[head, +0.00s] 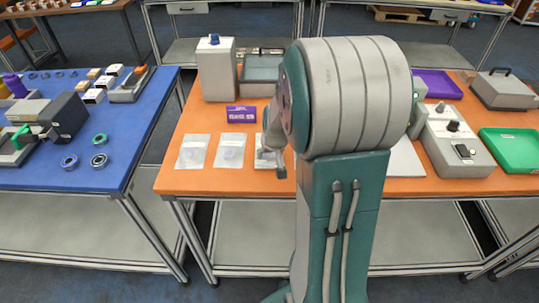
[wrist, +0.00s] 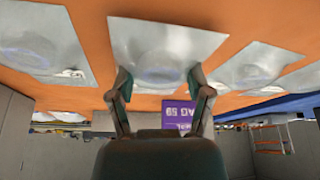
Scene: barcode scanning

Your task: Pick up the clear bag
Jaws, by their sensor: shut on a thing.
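Several clear bags lie in a row near the front of the orange table. In the head view, two clear bags, the left one (head: 193,152) and the middle one (head: 230,151), lie flat and apart from my gripper. My gripper (head: 268,158) is at the third bag, partly hidden by my arm. In the wrist view, my gripper (wrist: 160,78) has a finger at each side of this clear bag (wrist: 165,48), which has a round shape inside. It is shut on this bag. I cannot tell whether the bag is lifted. Other bags (wrist: 38,40) lie on both sides.
A purple sign (head: 241,115) stands behind the bags and shows in the wrist view (wrist: 178,114). A grey box-shaped device (head: 216,72) stands behind it. A grey control box (head: 458,145) and green tray (head: 513,148) are at right. A blue table (head: 60,185) is left, across a gap.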

